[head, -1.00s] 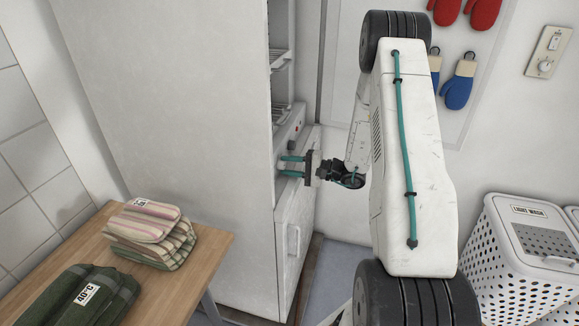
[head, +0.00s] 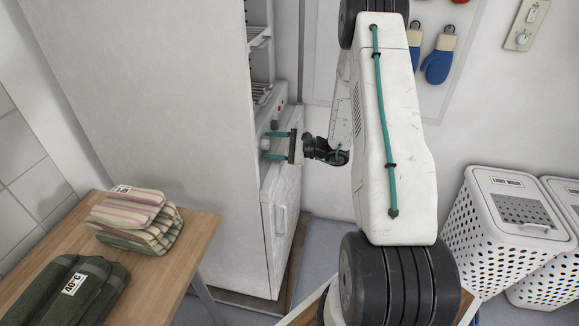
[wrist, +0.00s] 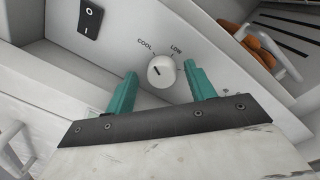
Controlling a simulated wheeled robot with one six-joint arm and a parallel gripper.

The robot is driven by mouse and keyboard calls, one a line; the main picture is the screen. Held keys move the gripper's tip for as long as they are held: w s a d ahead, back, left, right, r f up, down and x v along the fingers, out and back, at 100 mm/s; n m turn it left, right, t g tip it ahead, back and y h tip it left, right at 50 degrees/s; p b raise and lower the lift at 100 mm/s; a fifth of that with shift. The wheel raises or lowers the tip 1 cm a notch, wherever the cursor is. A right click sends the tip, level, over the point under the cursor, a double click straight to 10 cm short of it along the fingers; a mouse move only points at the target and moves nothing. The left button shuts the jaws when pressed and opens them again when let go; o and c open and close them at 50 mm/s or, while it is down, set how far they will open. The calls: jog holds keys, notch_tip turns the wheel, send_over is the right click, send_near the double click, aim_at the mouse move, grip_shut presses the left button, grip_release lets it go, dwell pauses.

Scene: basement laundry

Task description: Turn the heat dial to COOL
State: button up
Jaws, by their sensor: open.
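The heat dial (wrist: 161,72) is a white round knob on the cabinet's sloped panel. The labels COOL and LOW are printed above it in the wrist view. Its dark pointer mark lies toward the upper left, roughly toward COOL; I cannot tell the exact setting. My gripper (wrist: 160,88) is open, with one teal finger on each side of the dial. The right finger looks very close to the dial; I cannot tell whether it touches. In the head view my gripper (head: 274,145) reaches the panel from the right, and the dial (head: 265,144) shows small at its fingertips.
A black rocker switch (wrist: 90,19) sits on the panel left of the dial. The cabinet (head: 150,110) has an open upper part with racks and a lower door with a handle (head: 282,220). A wooden table (head: 195,240) holds folded textiles (head: 135,215). White hampers (head: 500,225) stand right.

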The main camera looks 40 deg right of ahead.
jog(key=m, duration=0.6)
jog(key=shift+d+m, duration=0.15)
jog(key=shift+m, duration=0.15)
jog(key=v, duration=0.8)
jog(key=s+a+r+n+g+h, duration=0.2)
jog(key=s+a+r+n+g, duration=0.5)
jog(key=s+a+n+g, duration=0.1)
jog(key=s+a+r+n+g+h, duration=0.3)
jog(key=s+a+r+n+g, duration=0.4)
jog(key=s+a, duration=0.4)
jog(key=shift+s+a+r+n+g, duration=0.35)
jog(key=shift+n+g, duration=0.25)
jog(key=shift+n, duration=0.6)
jog(key=shift+d, duration=0.1)
